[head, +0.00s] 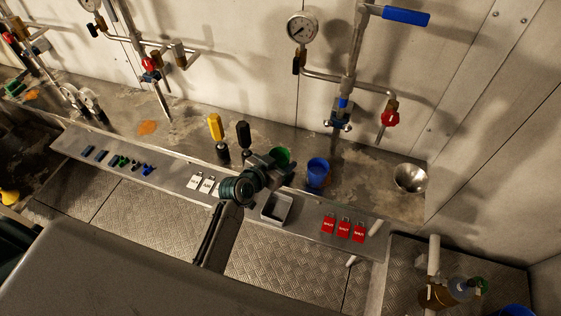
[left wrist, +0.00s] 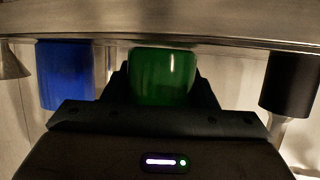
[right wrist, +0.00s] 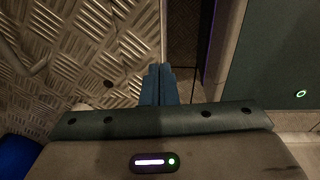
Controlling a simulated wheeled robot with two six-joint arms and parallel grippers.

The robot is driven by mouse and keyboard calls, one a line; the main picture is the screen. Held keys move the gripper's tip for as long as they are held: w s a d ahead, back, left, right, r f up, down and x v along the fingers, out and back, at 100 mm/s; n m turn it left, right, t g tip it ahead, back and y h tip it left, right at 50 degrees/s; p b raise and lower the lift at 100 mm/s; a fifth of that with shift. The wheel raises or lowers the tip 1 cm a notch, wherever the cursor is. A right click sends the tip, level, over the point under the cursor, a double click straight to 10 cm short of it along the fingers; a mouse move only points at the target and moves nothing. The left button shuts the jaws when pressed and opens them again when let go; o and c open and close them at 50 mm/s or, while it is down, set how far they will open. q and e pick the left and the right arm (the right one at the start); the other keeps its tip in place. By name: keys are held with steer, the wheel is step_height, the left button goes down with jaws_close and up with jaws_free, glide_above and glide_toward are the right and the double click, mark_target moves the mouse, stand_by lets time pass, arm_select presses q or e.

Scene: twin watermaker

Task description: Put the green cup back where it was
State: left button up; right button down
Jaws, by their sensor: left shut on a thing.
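The green cup (head: 281,156) is at the back counter, between a black-handled tool and the blue cup (head: 317,171). My left gripper (head: 276,166) reaches over the front ledge and is shut on the green cup. The left wrist view shows the cup (left wrist: 163,77) between the two fingers, with the counter edge along the top of the picture. I cannot tell whether the cup's base touches the counter. The gripper hides part of the cup in the head view. My right gripper (right wrist: 158,84) shows in the right wrist view, its fingers together and empty, above the patterned metal floor.
A black-handled tool (head: 244,136) and a yellow-handled one (head: 215,127) stand left of the green cup. A metal funnel bowl (head: 410,178) is at right. The ledge holds a small grey tray (head: 277,208), red tags (head: 344,228) and white tags (head: 201,184). Pipes rise behind.

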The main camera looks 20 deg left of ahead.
arm_select(q)
steer(key=shift+f, duration=0.2)
steer(key=o, duration=1)
steer(key=shift+r, duration=0.15)
steer(key=shift+r, duration=0.25)
steer(key=p+v, duration=0.4)
steer(key=v, duration=0.8)
steer(key=shift+f, duration=0.15)
